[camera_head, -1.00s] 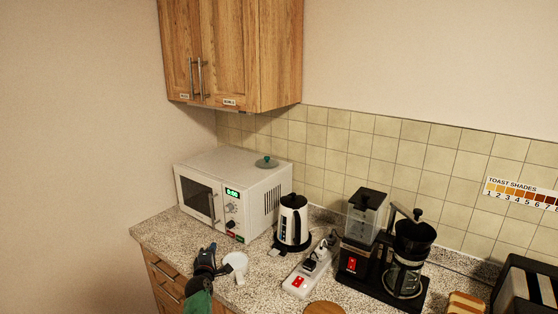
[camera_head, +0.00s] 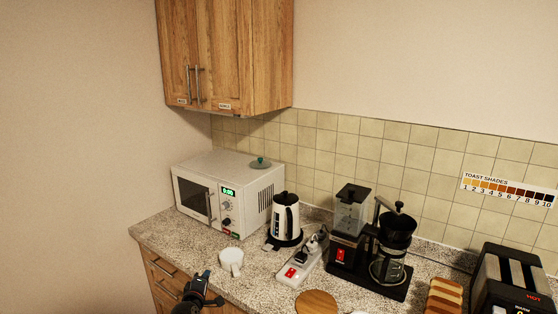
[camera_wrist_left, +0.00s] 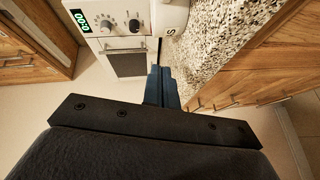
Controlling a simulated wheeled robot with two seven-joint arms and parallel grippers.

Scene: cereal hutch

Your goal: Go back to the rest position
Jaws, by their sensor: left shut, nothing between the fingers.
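My left gripper (camera_head: 201,280) shows at the bottom of the head view, in front of the counter's front edge. It is shut and empty. In the left wrist view its closed fingers (camera_wrist_left: 161,88) meet, with the counter and a white appliance beyond them. A white mug (camera_head: 231,261) stands on the counter just beyond the gripper, apart from it. My right gripper is not in view.
The speckled counter (camera_head: 160,228) holds a white microwave (camera_head: 225,200), a kettle (camera_head: 286,220), a power strip (camera_head: 300,264), a coffee maker (camera_head: 375,250), a round wooden board (camera_head: 316,303), bread (camera_head: 444,296) and a toaster (camera_head: 512,280). A wooden cabinet (camera_head: 225,55) hangs above.

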